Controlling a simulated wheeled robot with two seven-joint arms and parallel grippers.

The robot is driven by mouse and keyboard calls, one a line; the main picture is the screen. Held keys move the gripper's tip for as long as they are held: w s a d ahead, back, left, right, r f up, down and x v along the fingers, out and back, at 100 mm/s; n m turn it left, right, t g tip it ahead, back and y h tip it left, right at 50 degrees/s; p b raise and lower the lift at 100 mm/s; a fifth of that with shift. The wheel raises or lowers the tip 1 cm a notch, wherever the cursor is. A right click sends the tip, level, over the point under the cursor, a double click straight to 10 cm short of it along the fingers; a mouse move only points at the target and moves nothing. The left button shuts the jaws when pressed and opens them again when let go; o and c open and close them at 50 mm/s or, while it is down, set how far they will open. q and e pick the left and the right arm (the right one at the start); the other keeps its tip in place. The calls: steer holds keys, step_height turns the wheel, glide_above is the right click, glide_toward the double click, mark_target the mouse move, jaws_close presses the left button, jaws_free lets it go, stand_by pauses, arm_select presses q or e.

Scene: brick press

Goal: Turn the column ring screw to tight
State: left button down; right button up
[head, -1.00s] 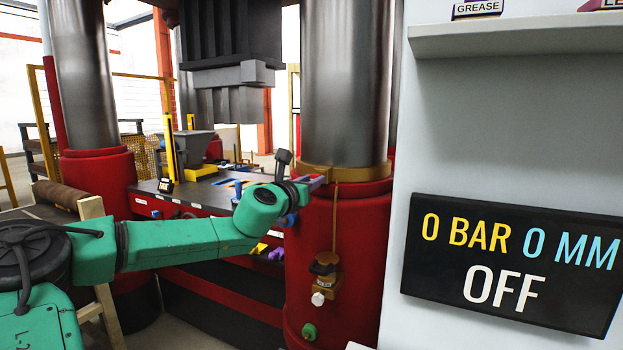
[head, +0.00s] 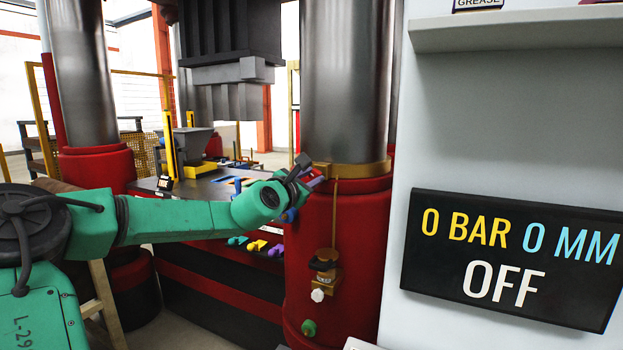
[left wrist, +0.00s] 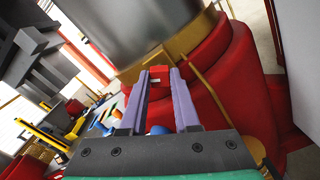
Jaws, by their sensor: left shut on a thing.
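The brass column ring (head: 362,170) sits around the right steel column, on top of its red base; in the left wrist view (left wrist: 203,36) it curves behind the fingertips. The ring screw shows as a small red head (left wrist: 158,78) at its near left side. My left gripper (head: 314,178) is at the ring's left edge. In the left wrist view its two purple fingers (left wrist: 158,76) are shut on the red screw head, one on each side. The fingers hide part of the screw, and its thread is not visible. My right gripper is in no view.
The red column base (head: 345,230) stands just below the gripper, with a brass fitting (head: 326,272) hanging on it. A black display (head: 510,258) reads 0 BAR, 0 MM, OFF. The press bed with coloured pieces (head: 256,246) lies to the left.

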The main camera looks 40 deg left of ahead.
arm_select(q)
steer(key=shift+f, duration=0.2)
steer(key=c, duration=0.6)
jaws_free()
steer(key=shift+c, duration=0.2)
steer(key=shift+r, duration=0.1)
steer(key=shift+s, duration=0.1)
steer(key=b+v, duration=0.1)
steer(key=v, duration=1.3)
steer(key=shift+s, duration=0.2)
steer(key=shift+d, duration=0.1)
